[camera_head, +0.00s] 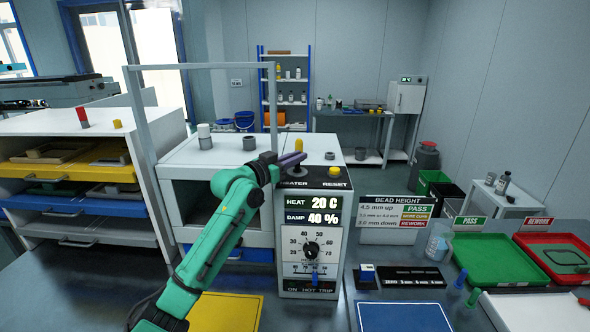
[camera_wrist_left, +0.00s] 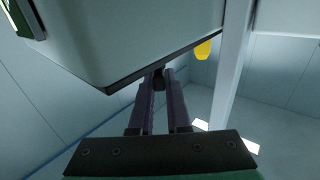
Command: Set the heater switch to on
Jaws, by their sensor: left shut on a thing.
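The control box (camera_head: 319,225) stands in the middle of the head view, with HEATER and RESET labels on its black upper strip. My left gripper (camera_head: 297,158) is at the top left of this box, above the HEATER label. Its purple fingers are closed on a small dark piece (camera_wrist_left: 158,78), which shows between the fingertips (camera_wrist_left: 160,84) in the left wrist view. It appears to be the heater switch lever. The gripper hides most of the switch in the head view, so its set position cannot be told. My right gripper is not in view.
A yellow button (camera_head: 334,171) sits above RESET, right of the gripper. A clear-fronted cabinet (camera_head: 222,185) stands to the left. Green (camera_head: 497,258) and red trays (camera_head: 556,250) lie to the right.

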